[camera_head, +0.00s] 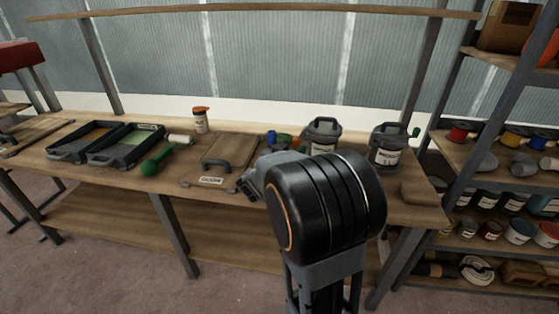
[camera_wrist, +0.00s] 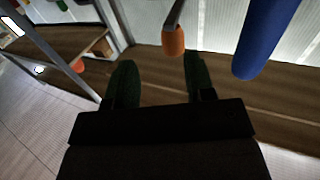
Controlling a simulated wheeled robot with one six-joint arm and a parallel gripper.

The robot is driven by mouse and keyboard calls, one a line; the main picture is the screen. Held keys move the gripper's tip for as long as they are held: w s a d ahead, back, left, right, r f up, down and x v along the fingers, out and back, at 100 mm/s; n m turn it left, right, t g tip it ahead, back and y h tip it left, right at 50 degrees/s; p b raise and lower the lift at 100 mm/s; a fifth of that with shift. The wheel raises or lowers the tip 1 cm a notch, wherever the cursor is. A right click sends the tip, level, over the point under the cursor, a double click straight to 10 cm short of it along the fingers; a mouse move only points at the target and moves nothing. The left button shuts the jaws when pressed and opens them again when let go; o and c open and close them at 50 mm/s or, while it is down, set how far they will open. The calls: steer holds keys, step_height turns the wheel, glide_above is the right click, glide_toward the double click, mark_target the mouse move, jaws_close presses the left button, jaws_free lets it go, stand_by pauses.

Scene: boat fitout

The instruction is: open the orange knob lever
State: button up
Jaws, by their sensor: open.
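The orange knob (camera_wrist: 173,40) sits on the end of a thin grey lever rod in the wrist view. The rod runs up out of the top of the frame. My gripper (camera_wrist: 156,62) is open, with its two dark green fingers apart and nothing between them. The knob shows just past the fingertips, between them in the picture and nearer the right one. I see no contact. In the head view my gripper (camera_head: 244,183) is over the bench, right of the lidded board, partly behind my arm. I cannot make out the knob lever for sure there.
A thick blue cylinder (camera_wrist: 265,38) hangs close right of the knob. On the bench (camera_head: 414,214) stand two grey canisters (camera_head: 321,137) (camera_head: 387,147), a hatch board with a handle (camera_head: 222,160), paint trays (camera_head: 125,145) and a green roller (camera_head: 158,160). Shelving stands at right.

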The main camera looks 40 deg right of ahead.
steer(key=v, duration=0.8)
steer(key=shift+a, duration=0.15)
steer(key=w+a+f+n+t+y+p, duration=0.1)
steer(key=w+a+f+n+t+y, duration=0.45)
steer(key=w+a+y, duration=0.45)
steer(key=s+a+n+g+y+p, duration=0.3)
steer(key=s+a+n+y, duration=0.2)
steer(key=s+a+y, duration=0.25)
steer(key=s+r+n+g+p, duration=0.3)
steer(key=s+r+g+p, duration=0.2)
steer(key=s+r+p, duration=0.4)
steer(key=s+r, duration=0.1)
steer(key=s, duration=0.3)
steer(key=shift+s+r+n, duration=0.2)
steer(key=shift+r+n, duration=0.15)
steer(key=shift+r, duration=0.05)
